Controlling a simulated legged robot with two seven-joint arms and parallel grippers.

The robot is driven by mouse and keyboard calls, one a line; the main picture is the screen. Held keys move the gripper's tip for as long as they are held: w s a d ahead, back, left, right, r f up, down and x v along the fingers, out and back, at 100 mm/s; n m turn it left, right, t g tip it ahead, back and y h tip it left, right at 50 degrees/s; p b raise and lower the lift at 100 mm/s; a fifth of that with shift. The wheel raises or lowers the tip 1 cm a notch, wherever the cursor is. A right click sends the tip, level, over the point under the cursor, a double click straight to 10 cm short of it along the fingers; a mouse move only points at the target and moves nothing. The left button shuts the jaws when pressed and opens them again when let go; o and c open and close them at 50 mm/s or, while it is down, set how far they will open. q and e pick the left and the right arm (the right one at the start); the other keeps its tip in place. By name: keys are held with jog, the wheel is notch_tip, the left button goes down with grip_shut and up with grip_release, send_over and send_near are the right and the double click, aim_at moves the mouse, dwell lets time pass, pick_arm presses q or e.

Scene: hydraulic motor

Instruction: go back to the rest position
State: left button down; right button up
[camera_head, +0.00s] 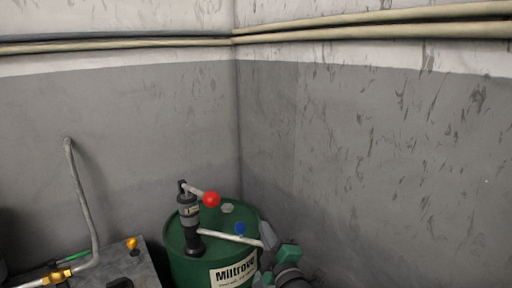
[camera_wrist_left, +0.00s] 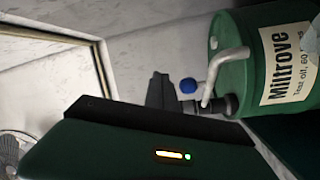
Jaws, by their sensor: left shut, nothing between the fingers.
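A green drum (camera_head: 182,262) labelled Miltrove stands at the bottom middle of the head view. A dark hand pump (camera_head: 188,212) with a red ball (camera_head: 211,199) on its handle rises from its top. A pale spout (camera_head: 228,238) runs from the pump to the right.
A grey box with an orange knob (camera_head: 132,243) and a bent pipe (camera_head: 80,195) stand at the left. Grey walls meet behind the drum, with hoses (camera_head: 130,43) high along them.

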pick_arm(q)
jog(key=s+a+f+m+g+h+p, duration=0.4)
jog(key=s+a+f+m+g+h, duration=0.4)
jog(key=a+m, duration=0.5)
jog(key=s+a+f+m+g, duration=0.1)
jog(key=s+a+f+g, duration=0.1)
jog(key=s, duration=0.6)
jog(key=s+a+f+m+g+y+p, duration=0.1)
jog(key=s+a+f+g, duration=0.2)
jog(key=s+a+f, duration=0.2)
jog(key=s+a+f+m+g+y, duration=0.1)
jog(key=s+a+f+g, duration=0.1)
jog(key=s, duration=0.8)
jog(key=shift+s+a+f+g+p, duration=0.35)
jog(key=shift+a+f, duration=0.3)
jog(key=shift+a, duration=0.3)
pick_arm(e)
notch_tip(320, 180, up, 7)
jog(key=a, duration=0.1)
jog(key=shift+s+a+f, duration=0.15)
jog(key=shift+f, duration=0.05)
pick_arm(q)
jog(key=shift+a, duration=0.15)
pick_arm(e)
jog(key=shift+a, duration=0.1)
